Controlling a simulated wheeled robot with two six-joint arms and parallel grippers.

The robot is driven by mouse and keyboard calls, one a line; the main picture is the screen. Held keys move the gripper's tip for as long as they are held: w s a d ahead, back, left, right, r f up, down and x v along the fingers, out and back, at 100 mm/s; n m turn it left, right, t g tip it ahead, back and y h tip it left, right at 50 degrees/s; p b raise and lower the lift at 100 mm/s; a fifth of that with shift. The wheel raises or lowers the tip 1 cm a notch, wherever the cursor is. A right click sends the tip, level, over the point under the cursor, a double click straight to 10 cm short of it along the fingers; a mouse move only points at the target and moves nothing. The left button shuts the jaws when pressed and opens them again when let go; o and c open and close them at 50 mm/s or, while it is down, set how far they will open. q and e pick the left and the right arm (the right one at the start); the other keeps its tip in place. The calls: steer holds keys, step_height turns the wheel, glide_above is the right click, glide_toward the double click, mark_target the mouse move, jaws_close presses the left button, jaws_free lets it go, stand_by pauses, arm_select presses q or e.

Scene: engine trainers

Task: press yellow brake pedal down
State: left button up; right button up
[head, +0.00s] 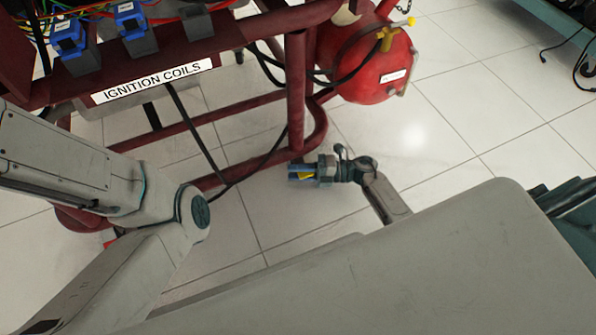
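My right gripper (302,172) is low over the floor tiles, just right of the red frame's lower corner, and points left. I cannot tell whether this is the brake pedal or part of the gripper, nor whether the fingers are open or shut. No other yellow shape that looks like a pedal shows. My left arm (150,205) bends at the left, and its gripper is not in view.
The dark red engine stand (297,95) carries an "IGNITION COILS" label (152,82) and blue-topped coils (130,22). A red tank (375,65) with a yellow valve is at its right. Black cables hang to the floor.

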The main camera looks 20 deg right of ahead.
jaws_close()
steer(key=f+n+b, duration=0.1)
steer(key=b, duration=0.2)
steer(key=shift+f+n+y, duration=0.3)
steer(key=shift+n+b, duration=0.6)
steer(key=shift+b, duration=0.2)
steer(key=shift+o, duration=0.4)
jaws_free()
steer(key=p+v, duration=0.3)
steer(key=v, duration=0.7)
steer(key=shift+f, duration=0.15)
steer(key=shift+s+d+f, duration=0.1)
steer(key=shift+s+d, duration=0.05)
steer(key=shift+d, duration=0.25)
